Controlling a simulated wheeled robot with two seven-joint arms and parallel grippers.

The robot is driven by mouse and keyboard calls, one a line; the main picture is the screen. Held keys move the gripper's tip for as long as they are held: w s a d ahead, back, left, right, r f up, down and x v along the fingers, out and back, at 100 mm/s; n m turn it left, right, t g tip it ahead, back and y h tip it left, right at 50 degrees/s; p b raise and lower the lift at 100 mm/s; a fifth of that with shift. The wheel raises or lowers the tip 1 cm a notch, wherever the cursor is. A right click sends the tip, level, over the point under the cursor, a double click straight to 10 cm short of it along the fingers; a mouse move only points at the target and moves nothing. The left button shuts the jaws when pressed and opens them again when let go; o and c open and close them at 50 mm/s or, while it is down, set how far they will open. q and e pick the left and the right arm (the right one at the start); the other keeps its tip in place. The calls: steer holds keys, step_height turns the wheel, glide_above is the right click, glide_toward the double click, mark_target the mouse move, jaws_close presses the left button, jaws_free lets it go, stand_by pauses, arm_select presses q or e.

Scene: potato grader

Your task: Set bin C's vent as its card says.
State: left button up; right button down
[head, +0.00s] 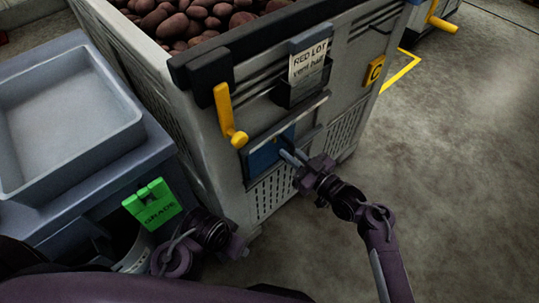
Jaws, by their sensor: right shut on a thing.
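Bin C (205,135) is a large grey slatted crate full of red potatoes, with a yellow C plate (375,70) near its right corner. Its card (308,64) stands in a dark holder and reads "RED LOT", with "vent half" below. Under it a blue vent slide (262,157) sits in the front wall, above slotted openings (272,193). My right gripper (286,154) is shut at the slide's right part; its fingertips hide the exact grip. My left gripper (236,246) is low, beside the bin's foot; its fingers are too unclear to read.
A yellow lever (228,115) hangs on the bin's front, left of the card. Open concrete floor (460,170) lies to the right.

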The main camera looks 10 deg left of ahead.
steer(key=w+d+b, duration=0.2)
steer(key=w+d, duration=0.1)
steer(key=w, duration=0.2)
steer(key=shift+d, duration=0.35)
steer(key=c, duration=0.8)
jaws_free()
steer(key=shift+s, duration=0.1)
steer(key=p+v, duration=0.8)
steer(key=v, duration=1.4)
steer(key=shift+s+d, duration=0.25)
steer(key=shift+d, duration=0.1)
